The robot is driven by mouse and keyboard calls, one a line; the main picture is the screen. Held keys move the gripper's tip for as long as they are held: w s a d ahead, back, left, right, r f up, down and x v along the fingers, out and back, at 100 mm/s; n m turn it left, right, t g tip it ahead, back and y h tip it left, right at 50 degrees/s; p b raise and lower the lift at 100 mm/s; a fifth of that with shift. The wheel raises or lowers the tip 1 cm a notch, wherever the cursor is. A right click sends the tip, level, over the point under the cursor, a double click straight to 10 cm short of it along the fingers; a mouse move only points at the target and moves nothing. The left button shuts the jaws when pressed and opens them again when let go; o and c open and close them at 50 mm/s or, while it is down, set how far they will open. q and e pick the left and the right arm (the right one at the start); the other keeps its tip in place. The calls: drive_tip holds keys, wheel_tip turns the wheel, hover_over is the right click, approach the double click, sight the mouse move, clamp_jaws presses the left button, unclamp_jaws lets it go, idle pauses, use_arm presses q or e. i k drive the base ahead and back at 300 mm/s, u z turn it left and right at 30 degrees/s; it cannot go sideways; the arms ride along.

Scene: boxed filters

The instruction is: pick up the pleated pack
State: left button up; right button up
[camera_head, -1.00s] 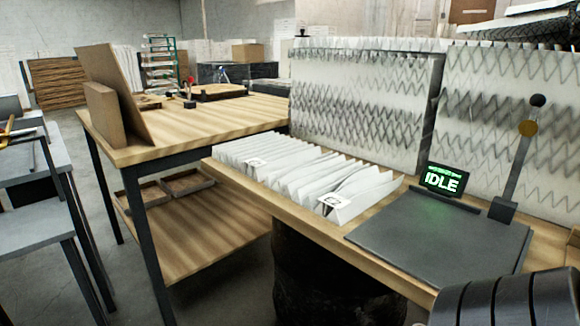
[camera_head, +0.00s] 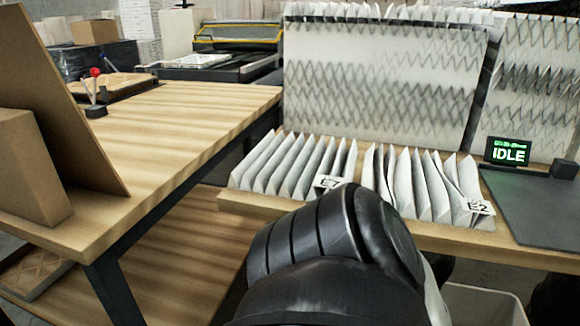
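Two white pleated packs lie side by side on the wooden bench. The left pack (camera_head: 292,165) has a tag that seems to read E7. The right pack (camera_head: 415,185) has a tag that seems to read E2. A black ribbed arm link of mine (camera_head: 325,240) rises in front of the bench and covers part of its front edge near the left pack. Neither gripper's fingers show in the head view.
Tall pleated white panels (camera_head: 380,85) stand behind the packs. A small screen reading IDLE (camera_head: 508,151) and a dark plate (camera_head: 535,205) are at right. A wooden table (camera_head: 170,130) with cardboard pieces (camera_head: 55,110) stands at left. A pale bin (camera_head: 480,305) sits below the bench.

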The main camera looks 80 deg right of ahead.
sight(437, 193)
drive_tip(key=z, duration=2.1)
